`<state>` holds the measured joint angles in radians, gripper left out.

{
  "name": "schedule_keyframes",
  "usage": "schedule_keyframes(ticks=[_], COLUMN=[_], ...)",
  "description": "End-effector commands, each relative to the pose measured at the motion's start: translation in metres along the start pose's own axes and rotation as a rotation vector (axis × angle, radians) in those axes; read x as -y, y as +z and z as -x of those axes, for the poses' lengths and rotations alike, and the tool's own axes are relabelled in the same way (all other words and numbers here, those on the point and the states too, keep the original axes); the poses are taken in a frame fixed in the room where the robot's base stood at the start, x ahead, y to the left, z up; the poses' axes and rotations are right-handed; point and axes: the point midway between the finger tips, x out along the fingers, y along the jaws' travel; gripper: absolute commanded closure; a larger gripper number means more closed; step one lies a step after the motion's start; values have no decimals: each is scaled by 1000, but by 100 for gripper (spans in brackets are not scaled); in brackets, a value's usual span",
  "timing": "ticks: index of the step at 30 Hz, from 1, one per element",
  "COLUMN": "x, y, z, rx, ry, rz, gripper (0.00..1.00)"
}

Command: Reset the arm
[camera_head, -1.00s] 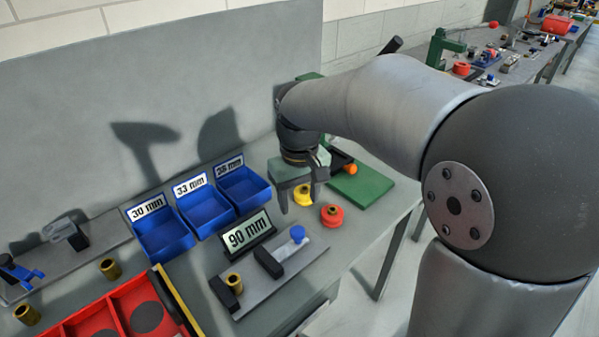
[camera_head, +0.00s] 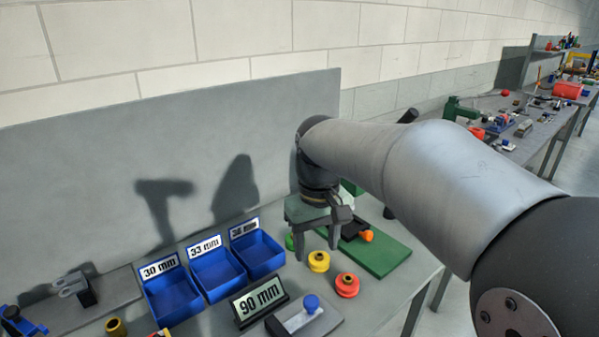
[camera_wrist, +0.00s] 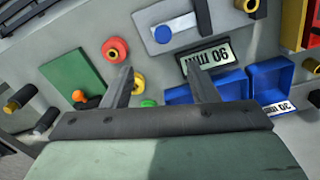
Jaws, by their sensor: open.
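My gripper (camera_head: 315,258) hangs above the bench with its two fingers pointing down, apart and with nothing between them. In the head view it overlaps the area just behind a yellow spool (camera_head: 319,262); its exact height is hard to tell. In the wrist view my gripper (camera_wrist: 162,40) shows both fingers spread over the bench, with the yellow spool (camera_wrist: 138,82) partly behind the left finger. A red spool (camera_head: 347,285) stands in front and to the right of the yellow one. My arm reaches in from the right of the head view.
Blue bins (camera_head: 172,300) labelled by size stand left of my gripper, near a 90 mm sign (camera_head: 260,299). A green board (camera_head: 385,257) with an orange knob (camera_head: 367,236) lies to the right. A grey panel (camera_head: 90,180) stands behind the bench.

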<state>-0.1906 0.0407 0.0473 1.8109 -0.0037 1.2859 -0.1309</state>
Motion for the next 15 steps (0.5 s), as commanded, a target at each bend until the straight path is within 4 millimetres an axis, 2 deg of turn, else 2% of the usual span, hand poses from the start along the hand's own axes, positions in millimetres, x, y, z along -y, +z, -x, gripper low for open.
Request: schedule_keyframes(ticks=[5, 12, 15], x=[-12, -19, -17], y=[53, 150, 178], z=[-27, -86, -105], rx=[-4, -20, -24], ry=[1, -2, -5], rz=[-90, -256, -304], gripper=[47, 47, 47])
